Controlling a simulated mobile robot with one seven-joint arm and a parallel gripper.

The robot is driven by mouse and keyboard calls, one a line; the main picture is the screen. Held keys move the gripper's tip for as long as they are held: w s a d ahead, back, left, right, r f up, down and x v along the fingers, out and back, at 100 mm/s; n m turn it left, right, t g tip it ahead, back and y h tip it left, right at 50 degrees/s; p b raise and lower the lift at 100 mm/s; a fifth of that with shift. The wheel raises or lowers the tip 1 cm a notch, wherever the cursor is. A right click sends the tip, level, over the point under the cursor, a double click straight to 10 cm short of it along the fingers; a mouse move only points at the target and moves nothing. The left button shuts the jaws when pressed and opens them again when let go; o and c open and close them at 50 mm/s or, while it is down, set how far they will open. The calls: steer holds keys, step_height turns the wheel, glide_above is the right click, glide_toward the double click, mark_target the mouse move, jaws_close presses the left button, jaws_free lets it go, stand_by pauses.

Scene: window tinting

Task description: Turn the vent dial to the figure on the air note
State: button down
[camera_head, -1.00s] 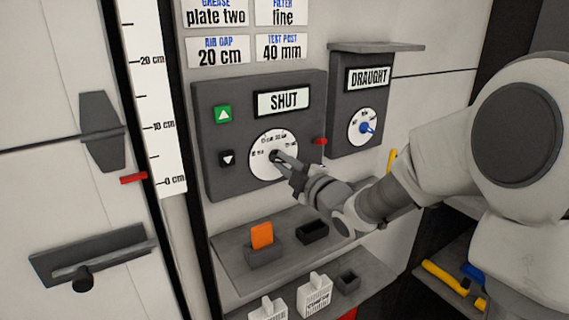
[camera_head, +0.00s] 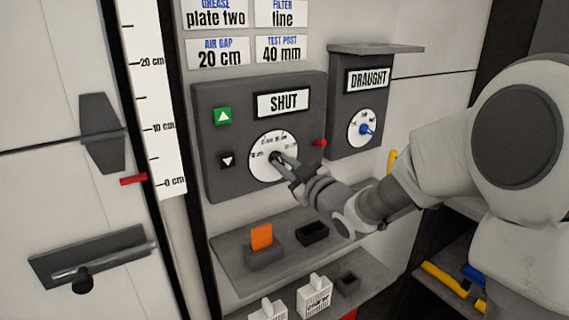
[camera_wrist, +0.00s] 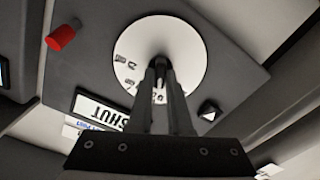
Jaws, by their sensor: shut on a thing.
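The white round dial (camera_head: 262,171) is on a dark grey panel (camera_head: 215,180), under a display reading SHUT (camera_head: 283,103). Small figures run along its upper part, too small to read surely. My gripper (camera_head: 276,160) is shut on the dark knob at the dial's centre, which it mostly hides. The wrist view shows the dial (camera_wrist: 190,55) with my gripper (camera_wrist: 160,68) on its middle. The air gap note (camera_head: 218,51) on the wall above reads 20 cm.
A green up button (camera_head: 223,115) and a dark down button (camera_head: 227,160) sit left of the dial, a red peg (camera_head: 320,143) right. A DRAUGHT box (camera_head: 350,125) with a blue-knobbed dial stands further right. Below is a shelf (camera_head: 225,250) with an orange card (camera_head: 262,236).

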steer(key=m+p, duration=0.1)
steer(key=m, duration=0.3)
steer(key=shift+r+m, duration=0.15)
steer(key=shift+m, duration=0.25)
steer(key=shift+m+p, duration=1.25)
steer(key=shift+m, duration=1.15)
steer(key=c, duration=0.8)
jaws_free()
steer(key=shift+c, duration=0.2)
